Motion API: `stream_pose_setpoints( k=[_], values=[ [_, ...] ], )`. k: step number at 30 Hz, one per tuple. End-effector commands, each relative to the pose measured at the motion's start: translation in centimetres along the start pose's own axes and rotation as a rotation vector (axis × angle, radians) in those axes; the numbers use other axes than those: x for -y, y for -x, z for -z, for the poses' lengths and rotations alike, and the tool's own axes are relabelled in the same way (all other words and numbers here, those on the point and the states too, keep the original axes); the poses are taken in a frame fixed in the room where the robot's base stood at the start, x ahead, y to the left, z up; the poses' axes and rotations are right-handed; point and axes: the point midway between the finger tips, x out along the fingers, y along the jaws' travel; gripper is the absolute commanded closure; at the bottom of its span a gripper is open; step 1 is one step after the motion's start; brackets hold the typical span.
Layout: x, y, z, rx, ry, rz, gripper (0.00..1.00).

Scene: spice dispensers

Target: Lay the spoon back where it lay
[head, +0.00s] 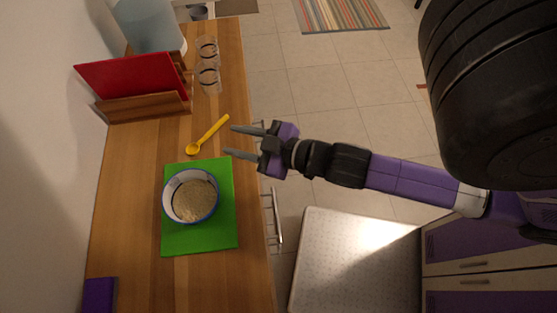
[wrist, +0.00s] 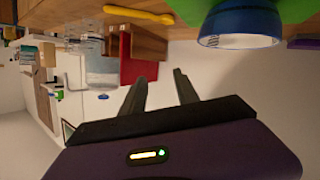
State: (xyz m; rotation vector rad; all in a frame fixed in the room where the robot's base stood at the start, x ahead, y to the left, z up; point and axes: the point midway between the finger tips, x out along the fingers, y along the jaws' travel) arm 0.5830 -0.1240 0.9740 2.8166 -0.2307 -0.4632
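A yellow spoon (head: 208,136) lies on the wooden counter (head: 141,200), just beyond the green board (head: 210,238). It also shows in the wrist view (wrist: 138,14), near the top edge. My gripper (head: 230,141) is open and empty, to the right of the spoon and apart from it. In the wrist view its two fingers (wrist: 160,88) stand apart with nothing between them. A white bowl with a blue rim (head: 195,198), full of a tan grainy substance, stands on the green board.
A red board (head: 120,82) stands in a wooden holder (head: 145,107) farther along the counter. Two clear glasses (head: 208,65) stand to its right. A purple object (head: 99,294) lies at the near left. Bare counter shows around the spoon and left of the green board.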

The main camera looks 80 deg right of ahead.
Motion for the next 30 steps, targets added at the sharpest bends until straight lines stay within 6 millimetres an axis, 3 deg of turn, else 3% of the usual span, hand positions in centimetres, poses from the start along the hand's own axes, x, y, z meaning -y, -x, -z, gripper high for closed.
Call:
stream_pose_setpoints(
  k=[1,3,6,12,17,30],
  values=[
    [1.9,2.4,-0.3,0.001,-0.022,0.048,0.63],
    [4.2,5.2,-0.1,-0.011,-0.061,0.103,0.63],
    [6.6,8.9,0.8,-0.027,-0.125,0.156,0.63],
    [8.9,13.5,2.6,-0.049,-0.229,0.193,0.63],
    [9.2,14.5,3.1,-0.054,-0.255,0.196,0.63],
    [9.2,14.5,3.1,-0.055,-0.255,0.196,0.63]
  ],
)
